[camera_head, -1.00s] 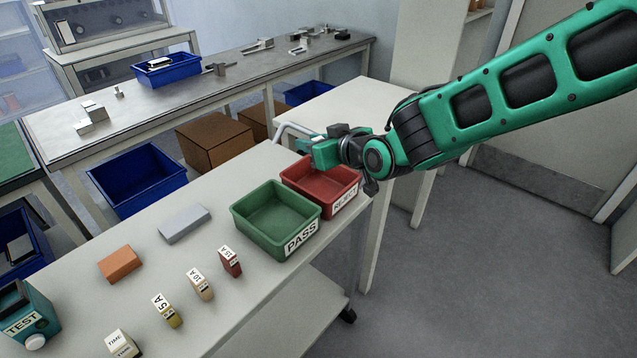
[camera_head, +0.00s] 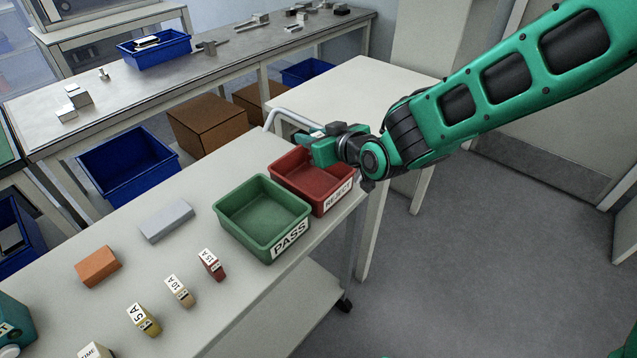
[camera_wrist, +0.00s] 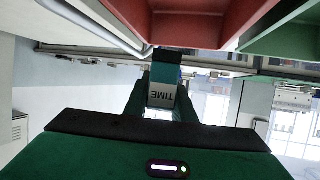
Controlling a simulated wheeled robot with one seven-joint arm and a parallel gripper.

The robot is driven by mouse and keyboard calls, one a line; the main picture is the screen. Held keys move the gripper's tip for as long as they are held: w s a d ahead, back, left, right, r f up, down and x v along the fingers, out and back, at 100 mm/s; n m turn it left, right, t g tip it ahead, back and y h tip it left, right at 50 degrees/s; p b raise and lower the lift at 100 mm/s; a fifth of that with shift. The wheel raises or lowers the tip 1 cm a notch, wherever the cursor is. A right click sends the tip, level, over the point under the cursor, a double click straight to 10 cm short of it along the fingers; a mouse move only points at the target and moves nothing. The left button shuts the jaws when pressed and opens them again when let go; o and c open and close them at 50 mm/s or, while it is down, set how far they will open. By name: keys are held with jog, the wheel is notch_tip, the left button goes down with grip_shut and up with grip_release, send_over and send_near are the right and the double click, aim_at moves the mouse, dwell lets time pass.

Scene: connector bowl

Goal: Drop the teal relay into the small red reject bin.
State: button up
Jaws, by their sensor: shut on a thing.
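My gripper (camera_head: 312,147) is shut on the teal relay, a small block with a pale face marked TIME; the relay (camera_wrist: 162,94) shows between the fingers in the wrist view. In the head view the fingers and the relay are hard to tell apart, as both are teal. The gripper is level, pointing left, above the back part of the red reject bin (camera_head: 342,192), which has a white REJECT label on its front. The bin (camera_wrist: 190,22) also shows at the top of the wrist view. The part of its floor that I see looks empty.
The green PASS bin (camera_head: 291,240) stands against the red bin's left side. A bent grey tube (camera_head: 287,113) rises behind the bins. A grey block (camera_head: 166,220), an orange block (camera_head: 98,267) and several small labelled relays lie further left on the bench.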

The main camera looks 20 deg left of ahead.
jog(key=shift+f, duration=0.5)
jog(key=o, duration=1.1)
jog(key=shift+o, duration=0.2)
jog(key=v, duration=1)
jog(key=shift+s+d, duration=0.25)
jog(key=shift+d, duration=0.05)
jog(key=shift+r, duration=0.1)
